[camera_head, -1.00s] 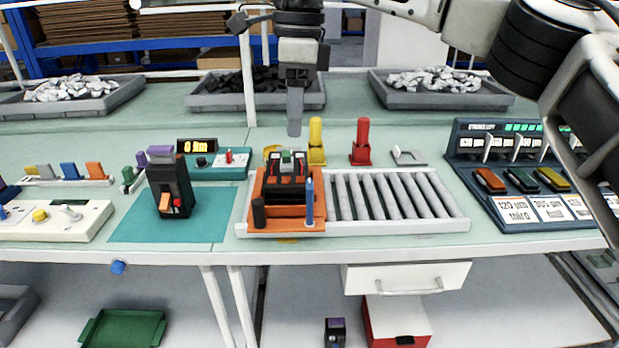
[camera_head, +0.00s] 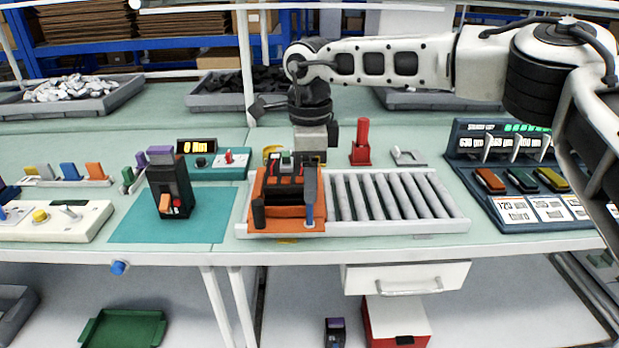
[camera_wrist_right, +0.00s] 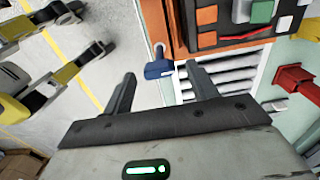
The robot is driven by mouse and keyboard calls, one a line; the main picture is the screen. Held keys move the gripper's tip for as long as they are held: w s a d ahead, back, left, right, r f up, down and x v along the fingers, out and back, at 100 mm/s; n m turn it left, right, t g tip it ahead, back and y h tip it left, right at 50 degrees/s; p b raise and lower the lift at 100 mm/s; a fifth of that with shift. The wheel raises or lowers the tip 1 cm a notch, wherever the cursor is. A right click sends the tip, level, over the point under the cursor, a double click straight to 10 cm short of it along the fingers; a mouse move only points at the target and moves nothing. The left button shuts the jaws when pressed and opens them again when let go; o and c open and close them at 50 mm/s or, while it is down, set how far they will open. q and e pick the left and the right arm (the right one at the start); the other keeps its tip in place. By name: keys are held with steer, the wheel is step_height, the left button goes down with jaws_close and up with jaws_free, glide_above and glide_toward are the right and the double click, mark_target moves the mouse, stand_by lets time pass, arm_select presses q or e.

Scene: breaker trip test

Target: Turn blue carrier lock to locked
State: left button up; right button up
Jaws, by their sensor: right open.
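The orange carrier (camera_head: 285,226) sits at the left end of the roller track, with a dark breaker block (camera_head: 284,188) on it. The blue carrier lock (camera_head: 309,213) is at the carrier's front right corner, and its upper part is hidden by a grey finger. My right gripper (camera_head: 310,185) is over that corner, fingers pointing down. In the right wrist view, my open right gripper (camera_wrist_right: 160,76) has the blue lock (camera_wrist_right: 158,69) showing between its two fingertips. I cannot tell whether a finger touches it. My left gripper is not in view.
Grey rollers (camera_head: 385,200) extend right of the carrier. A red post (camera_head: 361,145) stands behind them. A black device (camera_head: 170,185) stands on a teal mat (camera_head: 130,229) to the left. A panel with coloured blocks (camera_head: 520,180) is at the right.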

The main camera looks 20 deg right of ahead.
steer(key=shift+f, duration=0.55)
steer(key=c, duration=1)
